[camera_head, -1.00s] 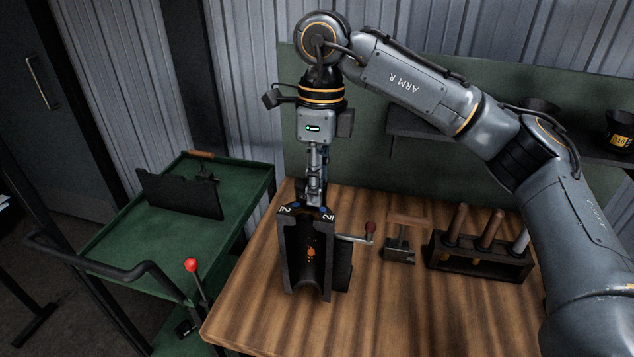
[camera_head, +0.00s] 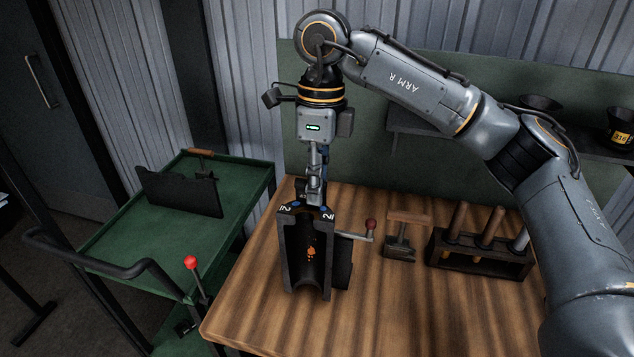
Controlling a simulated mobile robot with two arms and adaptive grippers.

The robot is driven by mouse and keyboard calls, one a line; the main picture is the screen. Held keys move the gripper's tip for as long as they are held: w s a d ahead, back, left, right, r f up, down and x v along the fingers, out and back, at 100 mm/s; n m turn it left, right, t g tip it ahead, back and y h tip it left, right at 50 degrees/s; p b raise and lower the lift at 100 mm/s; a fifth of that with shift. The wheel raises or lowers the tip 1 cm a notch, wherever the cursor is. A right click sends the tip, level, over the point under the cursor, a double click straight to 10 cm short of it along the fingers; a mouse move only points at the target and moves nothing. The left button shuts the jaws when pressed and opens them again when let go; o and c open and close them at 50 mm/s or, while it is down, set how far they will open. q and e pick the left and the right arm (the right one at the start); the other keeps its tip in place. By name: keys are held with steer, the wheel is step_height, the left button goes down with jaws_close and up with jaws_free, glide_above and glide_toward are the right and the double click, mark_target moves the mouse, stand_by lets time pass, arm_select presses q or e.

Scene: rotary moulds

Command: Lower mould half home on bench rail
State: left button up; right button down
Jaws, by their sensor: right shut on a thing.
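The mould half (camera_head: 306,255) is a dark, upright block with a hollow half-round channel facing me, white "2" marks on its top corners and a small orange mark inside. It stands at the wooden bench (camera_head: 390,310), near its left side. My right gripper (camera_head: 316,200) comes down from above and is shut on the top of the mould half. The fingertips are partly hidden by it. The rail itself and the mould's underside contact are hidden. My left gripper is out of view.
A green cart (camera_head: 120,235) with a dark upright plate (camera_head: 180,193) and a red-knobbed lever (camera_head: 190,263) stands left of the bench. A wooden-handled tool (camera_head: 402,240) and a rack (camera_head: 480,255) with several handles stand to the right. The bench front is clear.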

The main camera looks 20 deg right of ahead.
steer(key=shift+f+b, duration=0.55)
stand_by(0.8)
steer(key=c, duration=1.2)
jaws_free()
steer(key=shift+s, duration=0.1)
steer(key=shift+f, duration=0.3)
steer(key=r, duration=0.8)
steer(key=w+d+r, duration=0.1)
steer(key=r, duration=0.3)
steer(key=shift+r, duration=0.25)
step_height(320, 180, up, 7)
steer(key=p, duration=0.7)
steer(key=shift+p, duration=0.35)
